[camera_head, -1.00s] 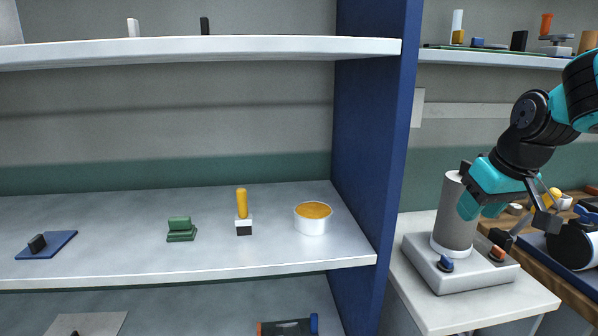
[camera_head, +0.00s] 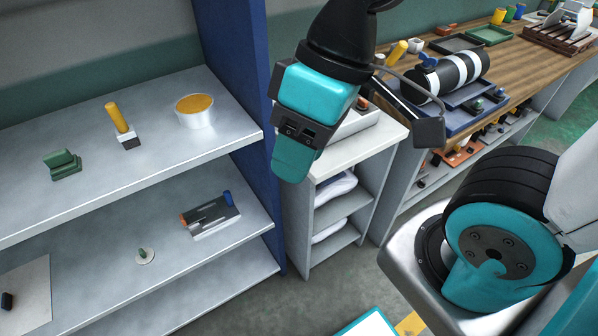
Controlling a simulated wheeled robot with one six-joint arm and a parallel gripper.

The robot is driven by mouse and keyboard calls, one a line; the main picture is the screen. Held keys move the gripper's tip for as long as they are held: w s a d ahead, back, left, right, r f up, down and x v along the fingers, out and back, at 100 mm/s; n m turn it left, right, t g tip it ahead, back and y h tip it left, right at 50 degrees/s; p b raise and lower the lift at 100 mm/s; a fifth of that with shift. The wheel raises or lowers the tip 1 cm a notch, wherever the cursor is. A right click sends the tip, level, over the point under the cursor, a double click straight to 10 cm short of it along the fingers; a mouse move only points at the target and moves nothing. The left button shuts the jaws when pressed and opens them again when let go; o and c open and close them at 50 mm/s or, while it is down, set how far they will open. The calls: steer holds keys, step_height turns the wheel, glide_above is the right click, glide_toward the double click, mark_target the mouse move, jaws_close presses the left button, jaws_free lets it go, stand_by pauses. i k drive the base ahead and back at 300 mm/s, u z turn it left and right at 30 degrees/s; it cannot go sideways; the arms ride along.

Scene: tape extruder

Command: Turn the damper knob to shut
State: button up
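The tape extruder stands on the white-topped cabinet at centre, mostly hidden behind my gripper. A piece of its pale base (camera_head: 350,126) shows to the right of the gripper. A small orange knob (camera_head: 362,102) shows at the base's upper edge. The blue knob and the grey cylinder are hidden now. I cannot tell which knob is the damper knob. My gripper (camera_head: 294,160), teal and black, hangs pointing down in front of the extruder. Whether it touches anything is not visible. Its finger gap is not clear from this angle.
A blue upright panel (camera_head: 240,60) and grey shelves with small items stand left. A white cabinet top (camera_head: 375,145) lies under the extruder. A wooden bench (camera_head: 540,62) with trays and a black-and-white striped cylinder (camera_head: 455,75) is at right. My arm base fills the lower right.

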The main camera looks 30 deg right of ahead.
mark_target(361, 106)
steer(key=z, duration=0.9)
